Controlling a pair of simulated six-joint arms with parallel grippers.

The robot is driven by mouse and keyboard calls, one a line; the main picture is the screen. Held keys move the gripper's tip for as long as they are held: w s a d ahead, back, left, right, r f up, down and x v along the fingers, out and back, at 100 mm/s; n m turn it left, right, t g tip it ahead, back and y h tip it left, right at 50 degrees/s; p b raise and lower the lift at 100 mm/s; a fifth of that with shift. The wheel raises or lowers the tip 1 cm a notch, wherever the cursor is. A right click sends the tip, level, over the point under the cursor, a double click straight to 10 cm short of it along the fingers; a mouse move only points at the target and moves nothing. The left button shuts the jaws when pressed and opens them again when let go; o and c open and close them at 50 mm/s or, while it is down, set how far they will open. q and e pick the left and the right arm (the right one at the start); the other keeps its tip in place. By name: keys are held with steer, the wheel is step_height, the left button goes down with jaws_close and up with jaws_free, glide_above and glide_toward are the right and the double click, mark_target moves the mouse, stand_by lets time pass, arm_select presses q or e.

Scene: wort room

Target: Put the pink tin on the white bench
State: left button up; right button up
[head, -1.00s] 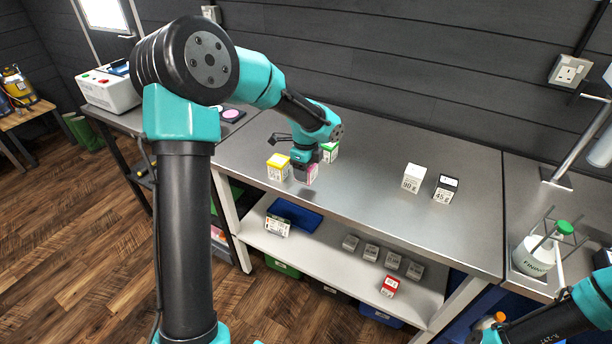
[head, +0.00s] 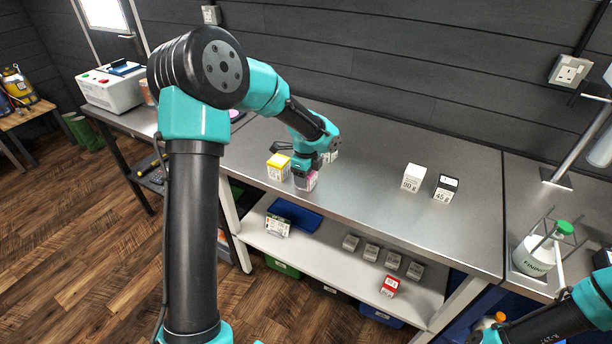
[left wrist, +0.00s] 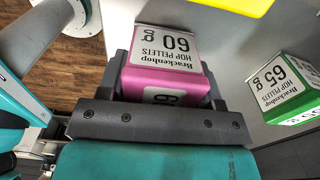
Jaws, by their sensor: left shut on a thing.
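The pink tin (head: 306,183) is at the front edge of the grey metal bench top (head: 370,195), in the jaws of my left gripper (head: 304,172). My right gripper is out of view; only part of that arm shows at lower right.
A yellow tin (head: 278,168) stands just left of the pink one. A green tin (left wrist: 285,92) stands close on the other side. A white tin (head: 412,178) and a black-lidded tin (head: 445,188) stand farther right. The bench top between is clear.

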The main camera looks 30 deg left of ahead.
arm_select(q)
steer(key=shift+f, duration=0.15)
steer(key=o, duration=1)
step_height(320, 180, up, 12)
steer(key=shift+r, duration=0.2)
